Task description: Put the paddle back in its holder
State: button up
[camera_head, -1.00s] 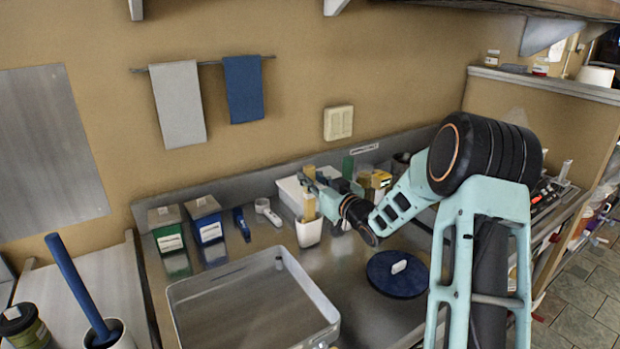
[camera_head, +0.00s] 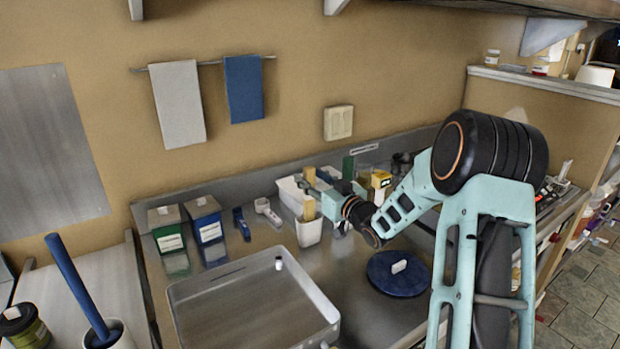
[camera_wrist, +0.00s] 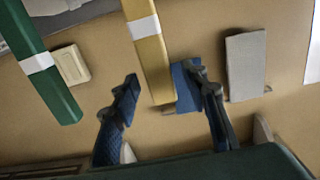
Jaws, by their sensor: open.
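A wooden-coloured paddle handle (camera_head: 309,207) stands nearly upright at the white holder (camera_head: 308,232), its lower part over or inside the holder's mouth. In the wrist view the wooden bar (camera_wrist: 150,50) with a white band runs down between my open fingers. My gripper (camera_head: 319,196) is beside the handle in the head view, and its two fingers (camera_wrist: 162,80) are apart in the wrist view. I cannot tell whether either finger touches the bar. A green bar (camera_wrist: 42,62) with a white band is left of the fingers. The paddle's lower end is hidden.
A blue round lid (camera_head: 385,282) is to the right. Green and blue boxes (camera_head: 205,220) stand at the back left. A blue handle (camera_head: 78,290) stands in a white crock (camera_head: 120,338) at far left.

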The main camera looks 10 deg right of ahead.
jog(key=v, duration=1.1)
jog(key=shift+r, duration=0.1)
